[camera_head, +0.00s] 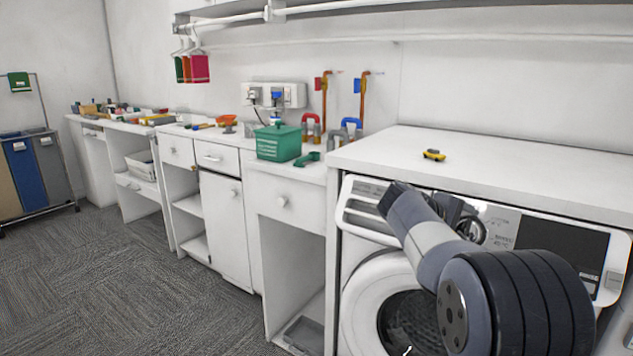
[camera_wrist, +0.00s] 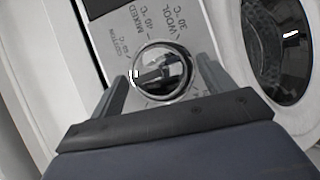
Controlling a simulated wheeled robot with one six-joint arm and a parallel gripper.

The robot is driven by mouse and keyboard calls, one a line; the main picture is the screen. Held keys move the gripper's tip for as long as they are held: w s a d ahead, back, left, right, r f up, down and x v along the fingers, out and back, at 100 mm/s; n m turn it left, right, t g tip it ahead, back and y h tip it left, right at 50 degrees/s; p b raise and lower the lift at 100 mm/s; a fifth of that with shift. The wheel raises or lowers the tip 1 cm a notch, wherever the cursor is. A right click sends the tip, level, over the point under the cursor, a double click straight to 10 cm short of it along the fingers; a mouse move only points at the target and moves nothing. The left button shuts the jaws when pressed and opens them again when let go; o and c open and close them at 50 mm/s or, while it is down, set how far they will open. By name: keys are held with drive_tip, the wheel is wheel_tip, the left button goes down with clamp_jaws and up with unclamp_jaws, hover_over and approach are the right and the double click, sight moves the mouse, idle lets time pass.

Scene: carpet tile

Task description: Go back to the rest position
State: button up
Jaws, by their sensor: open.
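My gripper (camera_wrist: 163,80) is open in the wrist view, with one dark finger on each side of the round dial (camera_wrist: 162,74) of the washing machine. Whether the fingers reach around the dial or stop short of it, I cannot tell. The dial has a silver rim and a dark grip bar, with printed words and temperatures beside it. In the head view my arm (camera_head: 430,240) reaches across the front of the washing machine (camera_head: 362,300). It hides much of the gripper and part of the control panel.
The worktop (camera_head: 520,165) above the machine holds a small yellow toy car (camera_head: 434,155). The round machine door (camera_head: 372,285) is close below my arm. Carpet floor (camera_head: 130,290) is clear at left.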

drive_tip(key=n+t+b, duration=0.1)
drive_tip(key=n+b, duration=0.1)
drive_tip(key=n+h+b, duration=0.1)
drive_tip(key=n+b, duration=0.1)
drive_tip(key=f+n+t+h+b, duration=0.1)
drive_tip(key=n+b, duration=0.1)
drive_tip(key=shift+s+n+t+b, duration=0.15)
drive_tip(key=shift+n+t+b, duration=0.15)
drive_tip(key=shift+s+n+t+b, duration=0.1)
drive_tip(key=shift+n+t+b, duration=0.95)
drive_tip(key=shift+n, duration=0.7)
drive_tip(key=shift+s+n+t+b, duration=0.1)
drive_tip(key=shift+n+t+b, duration=0.65)
drive_tip(key=shift+n+b, duration=0.8)
drive_tip(key=shift+d, duration=0.1)
